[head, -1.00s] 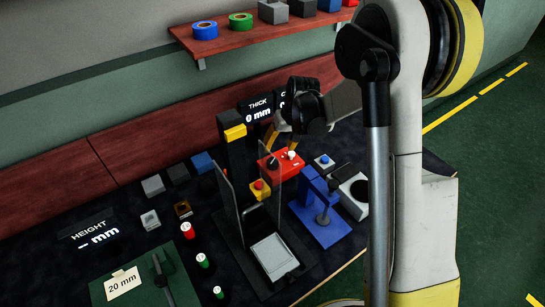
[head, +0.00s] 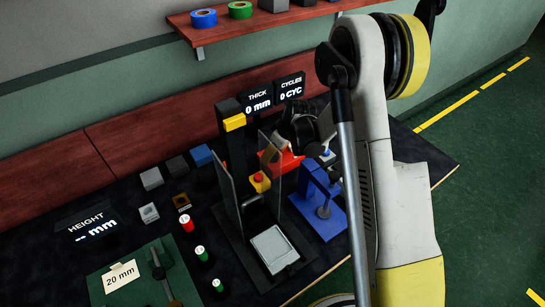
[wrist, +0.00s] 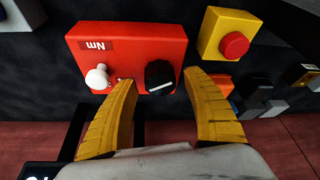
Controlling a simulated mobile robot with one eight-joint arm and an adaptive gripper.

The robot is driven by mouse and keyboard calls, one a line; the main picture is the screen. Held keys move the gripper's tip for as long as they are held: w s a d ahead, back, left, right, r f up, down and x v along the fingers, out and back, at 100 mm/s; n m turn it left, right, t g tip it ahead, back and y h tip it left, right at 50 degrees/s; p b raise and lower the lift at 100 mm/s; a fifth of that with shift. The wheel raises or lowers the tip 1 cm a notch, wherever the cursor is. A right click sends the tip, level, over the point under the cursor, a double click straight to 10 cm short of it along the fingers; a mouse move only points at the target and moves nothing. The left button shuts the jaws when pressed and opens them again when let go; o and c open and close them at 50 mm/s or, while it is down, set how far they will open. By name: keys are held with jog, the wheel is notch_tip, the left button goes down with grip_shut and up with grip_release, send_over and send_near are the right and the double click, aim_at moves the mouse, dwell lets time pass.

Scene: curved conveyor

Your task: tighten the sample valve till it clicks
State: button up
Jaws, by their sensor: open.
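A red box (wrist: 128,50) marked "Nm" carries a black dial knob (wrist: 159,76) with a white line and a small white lever knob (wrist: 97,77). My gripper (wrist: 161,80) is open, its two yellow fingers on either side of the black knob. I cannot tell whether they touch it. In the head view the red box (head: 268,158) is partly covered by my gripper. A blue stand (head: 333,222) with a grey round part is in front of it. No part is labelled as the sample valve, so I cannot tell which one it is.
A yellow box with a red button (wrist: 235,44) sits close beside the red box. Upright clear panels (head: 235,183) stand around a grey plate (head: 275,250). A shelf (head: 250,22) is above.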

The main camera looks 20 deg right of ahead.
jog(key=shift+w+a+f, duration=0.1)
jog(key=shift+w+f, duration=0.05)
jog(key=shift+f, duration=0.25)
jog(key=c, duration=1.2)
jog(key=shift+o, duration=0.2)
jog(key=shift+m+t+h+b, duration=0.3)
jog(key=shift+m+b, duration=0.35)
jog(key=shift+m, duration=0.45)
jog(key=shift+m+h, duration=0.4)
jog(key=shift+m, duration=0.5)
